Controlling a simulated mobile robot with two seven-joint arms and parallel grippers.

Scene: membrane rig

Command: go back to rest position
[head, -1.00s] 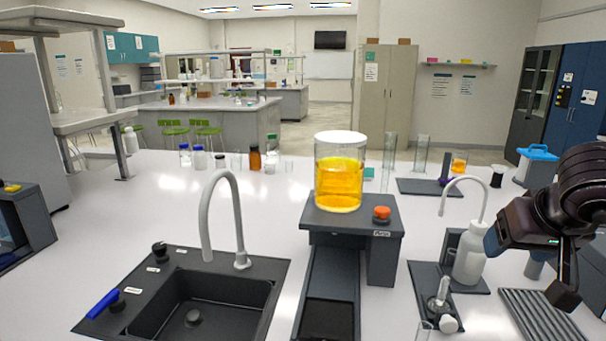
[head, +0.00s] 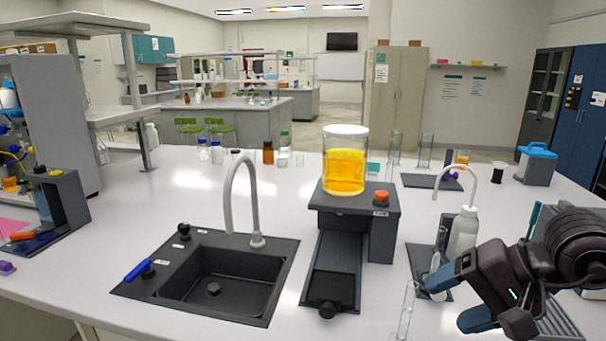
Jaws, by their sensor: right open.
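My right gripper (head: 468,298) is at the lower right of the head view, over the bench. Its jaws are apart and I see nothing held between them. It is in front of the white wash bottle (head: 463,232) and hides part of the small stand there. A glass tube (head: 406,311) stands upright just left of the gripper, apart from it. My left gripper is out of view.
A beaker of yellow liquid (head: 345,172) stands on a dark grey rig (head: 386,227) with an orange knob. A black sink (head: 215,285) with a grey tap (head: 240,180) is left of it. Bare white bench (head: 130,220) lies further left.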

